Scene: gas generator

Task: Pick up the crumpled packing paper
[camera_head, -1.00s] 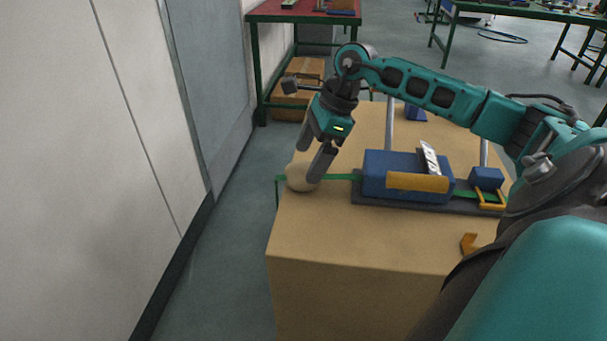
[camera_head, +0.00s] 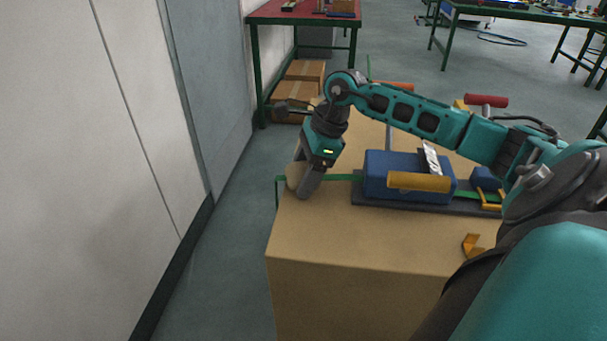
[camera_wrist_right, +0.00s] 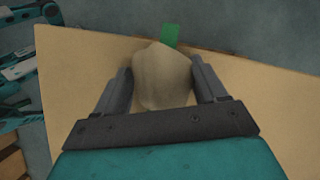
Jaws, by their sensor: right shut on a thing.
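The crumpled packing paper (camera_head: 292,176) is a beige lump at the left edge of the cardboard box top, beside a green strap. My right gripper (camera_head: 303,186) reaches down over it and partly hides it in the head view. In the right wrist view the paper (camera_wrist_right: 162,77) sits between the two fingers of my right gripper (camera_wrist_right: 161,82), which are shut on it from both sides. The paper appears to rest on the box top. My left gripper is not in view.
The large cardboard box (camera_head: 350,238) carries a blue block (camera_head: 385,165) with a yellow-orange handle (camera_head: 419,182) on a dark base, right of the gripper. A green strap (camera_head: 343,177) runs across the top. A wall stands at left; a red-topped table (camera_head: 300,14) is behind.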

